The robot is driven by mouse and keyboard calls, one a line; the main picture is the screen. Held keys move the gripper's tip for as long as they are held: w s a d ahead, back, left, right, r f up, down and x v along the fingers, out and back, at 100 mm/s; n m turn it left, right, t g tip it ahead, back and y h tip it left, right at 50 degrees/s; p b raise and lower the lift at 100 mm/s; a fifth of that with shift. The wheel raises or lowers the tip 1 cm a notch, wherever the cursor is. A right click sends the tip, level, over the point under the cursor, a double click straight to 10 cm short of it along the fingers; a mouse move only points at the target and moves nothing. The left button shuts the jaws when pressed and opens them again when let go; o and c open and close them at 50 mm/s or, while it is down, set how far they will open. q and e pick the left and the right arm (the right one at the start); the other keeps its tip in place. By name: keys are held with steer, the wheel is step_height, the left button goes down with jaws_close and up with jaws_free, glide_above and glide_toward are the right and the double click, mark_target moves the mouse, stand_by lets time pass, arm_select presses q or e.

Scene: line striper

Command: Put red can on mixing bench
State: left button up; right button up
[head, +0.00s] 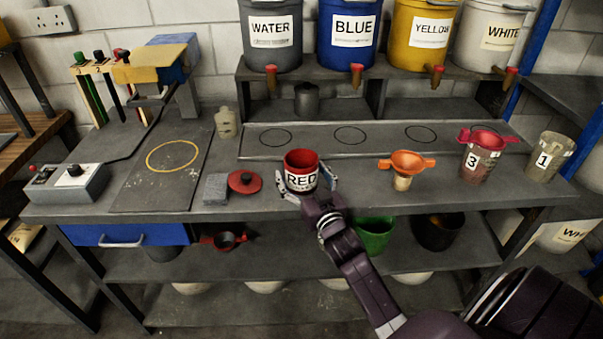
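The red can (301,160), with a white label reading RED, stands upright at the front middle of the grey mixing bench (375,200). My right gripper (307,184) reaches in from the front, with one finger on each side of the can. A gap shows between the can and the right-hand finger, so the gripper looks open around it. Whether the left-hand finger touches the can is unclear. The can appears to rest on the bench top; its base is partly hidden by the gripper. My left gripper is not in view.
A red lid (244,182) and a grey block (216,189) lie left of the can. An orange funnel (408,164), cup 3 (477,166) and cup 1 (550,157) stand to the right. Labelled buckets with taps line the back shelf. The yellow-ringed plate (165,175) is clear.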

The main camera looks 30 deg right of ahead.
steer(key=shift+s, duration=0.1)
steer(key=b+v, duration=0.1)
steer(key=v, duration=1)
steer(key=shift+s, duration=0.4)
